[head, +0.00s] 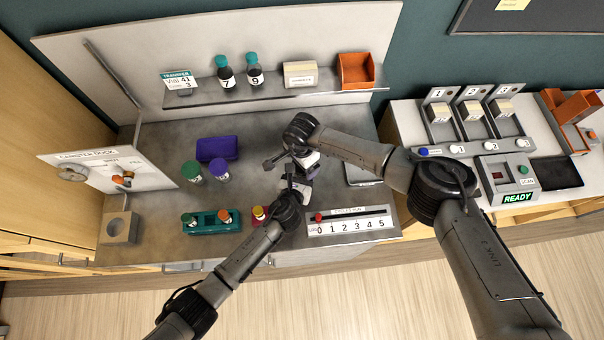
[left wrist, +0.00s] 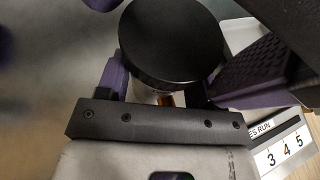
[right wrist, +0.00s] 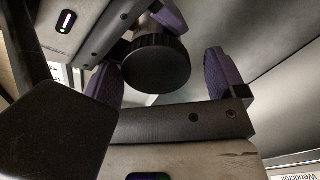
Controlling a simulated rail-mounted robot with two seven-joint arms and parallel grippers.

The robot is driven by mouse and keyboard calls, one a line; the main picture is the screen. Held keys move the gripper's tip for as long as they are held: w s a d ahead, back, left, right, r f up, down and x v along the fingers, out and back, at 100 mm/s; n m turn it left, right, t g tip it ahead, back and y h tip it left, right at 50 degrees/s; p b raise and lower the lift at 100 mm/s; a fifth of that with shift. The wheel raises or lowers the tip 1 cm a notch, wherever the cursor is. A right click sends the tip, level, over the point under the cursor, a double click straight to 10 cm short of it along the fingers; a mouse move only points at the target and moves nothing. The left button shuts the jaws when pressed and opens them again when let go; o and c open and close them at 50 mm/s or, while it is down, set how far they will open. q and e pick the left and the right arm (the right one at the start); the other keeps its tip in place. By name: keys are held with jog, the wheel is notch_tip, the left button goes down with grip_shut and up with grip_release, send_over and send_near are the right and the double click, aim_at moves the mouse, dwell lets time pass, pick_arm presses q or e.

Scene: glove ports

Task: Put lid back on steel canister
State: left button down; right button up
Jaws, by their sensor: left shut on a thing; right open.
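A round black lid (left wrist: 172,42) shows large in the left wrist view, with a sliver of pale body under it; I take this body for the steel canister (left wrist: 150,94), mostly hidden. My left gripper (head: 294,184) is shut on it just below the lid. The ribbed black lid (right wrist: 158,66) also shows in the right wrist view, between the spread fingers of my right gripper (head: 302,160). My right gripper is open, with a gap at least on its right side. Whether the lid is fully seated cannot be told. In the head view both grippers meet over the bench and hide the canister.
A canister dock sign (head: 105,168) and holed block (head: 119,228) stand at the left. A purple case (head: 217,148), two capped bottles and a teal rack (head: 203,222) lie left of my grippers. A numbered strip (head: 350,222) is at the front right; a shelf (head: 290,97) is behind.

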jog(key=shift+s+d, duration=0.1)
jog(key=shift+r, duration=2.2)
jog(key=shift+c, duration=0.4)
jog(key=shift+r+n, duration=0.7)
jog(key=shift+n, duration=0.5)
notch_tip(320, 180, up, 2)
jog(key=n, duration=0.4)
jog(key=shift+f, duration=4)
jog(key=shift+c, duration=0.4)
